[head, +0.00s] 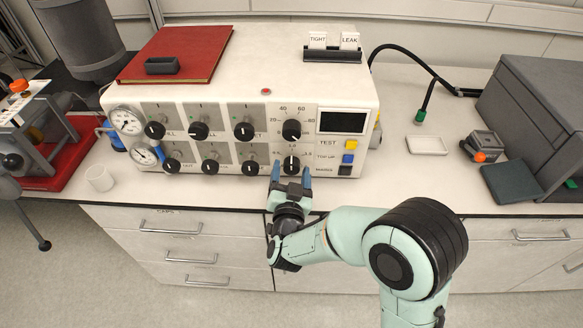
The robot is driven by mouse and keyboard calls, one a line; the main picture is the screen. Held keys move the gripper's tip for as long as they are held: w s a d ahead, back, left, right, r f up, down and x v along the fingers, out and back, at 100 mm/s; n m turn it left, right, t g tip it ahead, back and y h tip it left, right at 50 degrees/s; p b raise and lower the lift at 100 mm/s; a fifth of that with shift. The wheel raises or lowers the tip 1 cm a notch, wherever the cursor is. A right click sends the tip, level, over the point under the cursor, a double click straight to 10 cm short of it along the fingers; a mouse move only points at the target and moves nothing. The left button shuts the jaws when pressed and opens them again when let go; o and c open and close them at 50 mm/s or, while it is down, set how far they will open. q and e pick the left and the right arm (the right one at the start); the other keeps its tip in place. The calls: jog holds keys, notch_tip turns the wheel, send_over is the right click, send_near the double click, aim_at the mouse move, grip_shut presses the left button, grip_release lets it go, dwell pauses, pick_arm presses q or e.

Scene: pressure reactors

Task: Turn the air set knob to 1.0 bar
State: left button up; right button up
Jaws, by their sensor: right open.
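The white control box (200,95) stands on the bench with two rows of black knobs on its front. The lower right knob (291,166) has a small scale around it and is likely the air set knob; its name label cannot be read. Its white mark points roughly upward. My right gripper (291,172) is open, with its blue fingertips to the left and right of this knob. I cannot tell whether they touch it. Two round gauges (126,121) sit at the panel's left end. My left gripper is not in view.
Above the knob is a larger-scale knob (292,129). Right of it are a dark display (342,122) and coloured buttons (350,145). A white cup (99,178) stands left.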

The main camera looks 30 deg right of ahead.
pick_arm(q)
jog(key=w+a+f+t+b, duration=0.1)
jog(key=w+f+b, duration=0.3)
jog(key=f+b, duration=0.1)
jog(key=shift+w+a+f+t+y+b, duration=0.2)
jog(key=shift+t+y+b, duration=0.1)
pick_arm(e)
jog(key=v, duration=1.1)
jog(key=shift+s, duration=0.35)
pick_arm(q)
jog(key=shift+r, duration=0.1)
pick_arm(e)
jog(key=shift+r, duration=0.15)
